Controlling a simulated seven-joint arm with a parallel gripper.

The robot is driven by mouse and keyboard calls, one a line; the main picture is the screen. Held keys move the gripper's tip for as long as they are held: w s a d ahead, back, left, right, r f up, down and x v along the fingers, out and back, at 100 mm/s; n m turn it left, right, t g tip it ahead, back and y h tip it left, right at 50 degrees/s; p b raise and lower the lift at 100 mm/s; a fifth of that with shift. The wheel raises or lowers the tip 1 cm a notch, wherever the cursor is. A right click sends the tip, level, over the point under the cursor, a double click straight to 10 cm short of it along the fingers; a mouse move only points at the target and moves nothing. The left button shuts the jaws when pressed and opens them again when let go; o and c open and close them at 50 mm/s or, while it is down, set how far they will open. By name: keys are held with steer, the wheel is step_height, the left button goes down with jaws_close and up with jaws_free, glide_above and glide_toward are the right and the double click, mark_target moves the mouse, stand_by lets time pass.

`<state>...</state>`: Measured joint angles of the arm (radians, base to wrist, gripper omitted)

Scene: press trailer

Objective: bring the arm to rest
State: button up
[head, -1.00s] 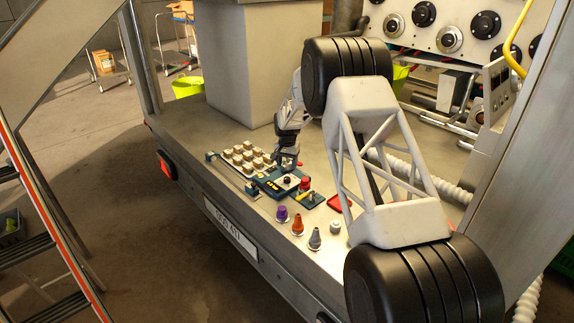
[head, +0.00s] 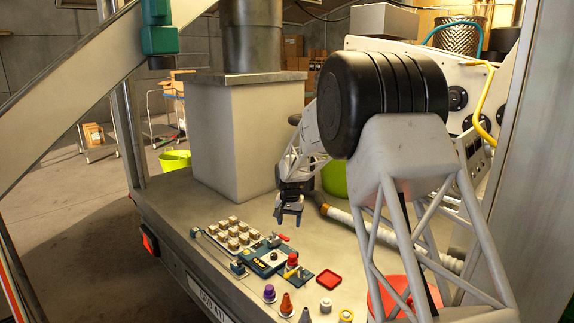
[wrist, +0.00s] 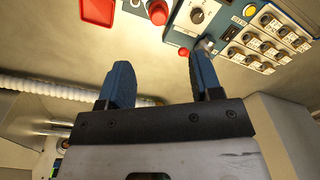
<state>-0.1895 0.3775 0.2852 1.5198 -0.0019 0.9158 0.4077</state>
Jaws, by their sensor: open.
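My gripper (head: 289,213) hangs above the steel bench in the head view, behind the control panel and near the grey box column. Its two blue fingers (wrist: 162,85) are apart in the wrist view, with nothing held between them. The control panel (head: 265,259) lies on the bench in front of the gripper, with a dial, a small display and a red-handled part. In the wrist view the panel (wrist: 205,15) is at the top, beyond the fingertips. The gripper appears clear of it.
A block of several pale keys (head: 233,234) lies left of the panel. The grey box column (head: 234,140) stands behind. A ribbed hose (head: 390,239) runs along the right.

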steer(key=s+d+r, duration=0.4)
steer(key=s+r, duration=0.2)
steer(key=s, duration=0.4)
steer(key=s+d+r+n+t, duration=0.1)
steer(key=s+d+r, duration=0.4)
steer(key=s, duration=0.4)
steer(key=s+d+r, duration=0.3)
steer(key=s+r, duration=0.4)
steer(key=s, duration=0.3)
steer(key=s+d+f, duration=0.1)
steer(key=s+d, duration=0.1)
steer(key=s, duration=1.3)
steer(key=s+d+f+n+t, duration=0.1)
steer(key=s+d, duration=0.2)
steer(key=s, duration=1.3)
steer(key=shift+s+d, duration=0.3)
steer(key=shift+d, duration=0.05)
steer(key=shift+c, duration=0.2)
